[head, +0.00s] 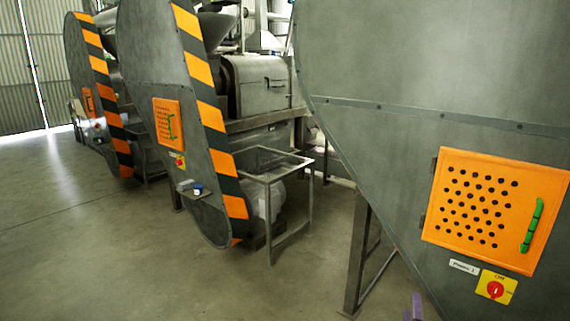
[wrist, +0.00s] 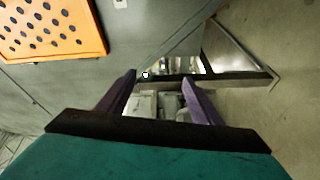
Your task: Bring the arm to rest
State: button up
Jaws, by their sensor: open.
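My gripper (wrist: 160,79) shows in the wrist view with its two purple fingers spread apart and nothing between them. In the head view only a small purple part of it (head: 416,307) shows at the bottom edge, in front of the near grey machine guard (head: 400,60). The rest of my arm is out of the head view. The orange perforated panel (head: 480,209) with a green handle (head: 532,225) is on that guard. The panel also shows at the upper left of the wrist view (wrist: 50,28), apart from my fingers.
A yellow switch plate with a red knob (head: 496,287) is below the panel. More machines with orange-and-black striped guards (head: 212,115) stand at left. A metal frame table (head: 270,172) stands between machines. Open concrete floor (head: 70,220) lies at left.

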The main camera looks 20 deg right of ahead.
jog(key=w+a+f+n+y, duration=0.1)
jog(key=w+a+f+y, duration=0.15)
jog(key=a, duration=0.25)
jog(key=w+a+f+y, duration=0.1)
jog(key=w+a+f, duration=0.2)
jog(key=a, duration=0.3)
jog(key=s+a+f+g+y, duration=0.2)
jog(key=a+f+g+y, duration=0.1)
jog(key=a+f, duration=0.75)
jog(key=s+a+f+g+y, duration=0.3)
jog(key=a+f, duration=0.5)
jog(key=a, duration=0.6)
jog(key=s+a+f+m+g+p, duration=0.1)
jog(key=s+a+f+m+g, duration=0.1)
jog(key=s+a+f+g, duration=0.3)
jog(key=s+a+f+m+g, duration=0.1)
jog(key=s+a+f+g, duration=0.15)
jog(key=s, duration=0.55)
jog(key=s+r+m+g+y, duration=0.1)
jog(key=s+m+g, duration=0.5)
jog(key=s, duration=0.9)
jog(key=shift+a+r+m+g, duration=0.25)
jog(key=shift+a+m+g, duration=0.05)
jog(key=shift+a+g, duration=0.1)
